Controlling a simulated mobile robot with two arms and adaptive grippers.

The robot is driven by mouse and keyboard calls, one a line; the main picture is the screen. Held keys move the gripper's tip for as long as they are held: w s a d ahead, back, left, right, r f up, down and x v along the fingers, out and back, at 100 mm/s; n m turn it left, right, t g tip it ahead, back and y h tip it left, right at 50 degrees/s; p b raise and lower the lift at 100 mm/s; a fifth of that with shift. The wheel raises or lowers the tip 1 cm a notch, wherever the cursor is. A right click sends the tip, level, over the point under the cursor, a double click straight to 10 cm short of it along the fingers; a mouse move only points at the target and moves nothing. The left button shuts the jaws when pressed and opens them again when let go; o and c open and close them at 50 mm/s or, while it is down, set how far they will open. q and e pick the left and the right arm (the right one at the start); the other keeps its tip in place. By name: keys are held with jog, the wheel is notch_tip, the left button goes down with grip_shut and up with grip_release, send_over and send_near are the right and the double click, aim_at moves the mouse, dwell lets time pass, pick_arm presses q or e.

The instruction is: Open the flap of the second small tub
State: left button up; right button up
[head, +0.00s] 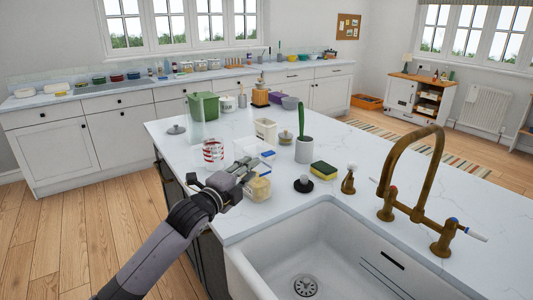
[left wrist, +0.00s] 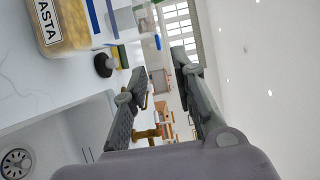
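A small clear tub with yellow pasta (head: 258,189) stands on the island counter near the sink's left corner. In the left wrist view this tub (left wrist: 68,28) shows a label reading "ASTA", its start cut off, and a blue strip along one edge. Another clear tub with blue edges (head: 253,148) stands behind it, partly hidden. I cannot tell which is the second tub or how its flap stands. My left gripper (head: 245,168) is above and beside the pasta tub. In the left wrist view its fingers (left wrist: 160,66) are apart with nothing between them. My right gripper is not in view.
A red-and-white container (head: 213,154), a cream tub (head: 266,130), a grey pot with a green brush (head: 304,149), a sponge (head: 323,170) and a black stopper (head: 303,184) stand nearby. The sink (head: 255,266) and brass tap (head: 417,190) lie to the right.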

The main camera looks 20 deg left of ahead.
aim_at(267, 155)
pick_arm(q)
jog(key=p+x, duration=0.1)
jog(key=x, duration=0.8)
jog(key=shift+w+d, duration=0.1)
jog(key=shift+w, duration=0.45)
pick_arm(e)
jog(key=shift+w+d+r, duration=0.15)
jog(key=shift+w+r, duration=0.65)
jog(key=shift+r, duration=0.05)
pick_arm(q)
jog(key=shift+c, duration=0.2)
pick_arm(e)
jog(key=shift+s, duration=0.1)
pick_arm(q)
jog(key=c, duration=0.5)
jog(key=shift+f, duration=0.1)
grip_shut()
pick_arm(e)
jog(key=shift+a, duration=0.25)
